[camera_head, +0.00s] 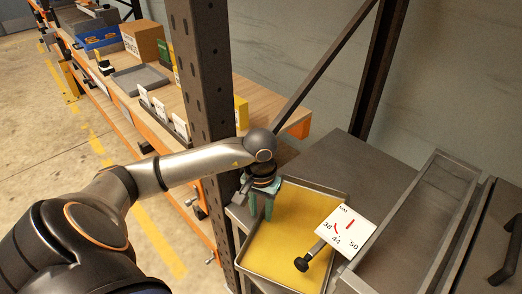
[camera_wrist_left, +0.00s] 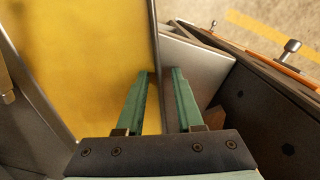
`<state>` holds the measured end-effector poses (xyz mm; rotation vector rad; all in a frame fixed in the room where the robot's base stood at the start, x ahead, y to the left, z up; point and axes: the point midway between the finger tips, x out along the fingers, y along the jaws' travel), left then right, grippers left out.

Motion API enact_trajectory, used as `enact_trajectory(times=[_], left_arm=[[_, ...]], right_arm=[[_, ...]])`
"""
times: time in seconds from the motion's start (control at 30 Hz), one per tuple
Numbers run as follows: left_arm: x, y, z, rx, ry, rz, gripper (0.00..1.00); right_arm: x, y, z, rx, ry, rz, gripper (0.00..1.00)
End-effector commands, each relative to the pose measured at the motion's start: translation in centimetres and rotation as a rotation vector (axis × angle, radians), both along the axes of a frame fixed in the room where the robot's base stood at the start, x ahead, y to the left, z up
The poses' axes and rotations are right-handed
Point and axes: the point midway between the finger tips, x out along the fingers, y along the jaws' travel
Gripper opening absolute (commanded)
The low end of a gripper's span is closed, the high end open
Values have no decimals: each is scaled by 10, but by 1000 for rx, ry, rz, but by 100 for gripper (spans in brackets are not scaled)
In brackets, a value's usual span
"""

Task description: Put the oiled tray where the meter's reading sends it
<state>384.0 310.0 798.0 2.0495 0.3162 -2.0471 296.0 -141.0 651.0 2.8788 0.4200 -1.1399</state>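The oiled tray (camera_head: 313,184) is a shallow metal tray with a yellow oily floor, on a grey bench. My left gripper (camera_head: 262,208) is at its left rim. In the left wrist view, the teal fingers (camera_wrist_left: 160,72) stand apart on either side of the thin tray wall (camera_wrist_left: 155,40), one inside over the yellow, one outside. A gap shows between them. The meter (camera_head: 345,232) is a white card above the tray's right side, marked 38, 44 and 50 with red marks; I cannot tell its exact reading. A black knob (camera_head: 302,264) on a rod sticks out beside it. My right gripper is not in view.
A dark rack post (camera_head: 205,100) stands close behind my left arm. A wooden shelf (camera_head: 190,95) beyond holds a grey tray (camera_head: 139,79), white cards and boxes. A metal trough (camera_head: 410,235) and a dark lid with a handle (camera_head: 507,258) lie to the right.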

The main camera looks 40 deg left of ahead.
Motion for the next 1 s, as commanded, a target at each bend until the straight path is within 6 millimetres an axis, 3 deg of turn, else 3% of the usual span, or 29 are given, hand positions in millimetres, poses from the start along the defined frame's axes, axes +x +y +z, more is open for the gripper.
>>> enact_trajectory(times=[0.27, 0.7, 1.0], left_arm=[[1, 0, 8, 0, -3, 0, 36], [1, 1, 96, 2, -5, 0, 36], [0, 1, 122, 0, 0, 1, 36]], right_arm=[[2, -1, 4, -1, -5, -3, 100], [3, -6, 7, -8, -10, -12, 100], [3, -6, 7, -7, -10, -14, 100]])
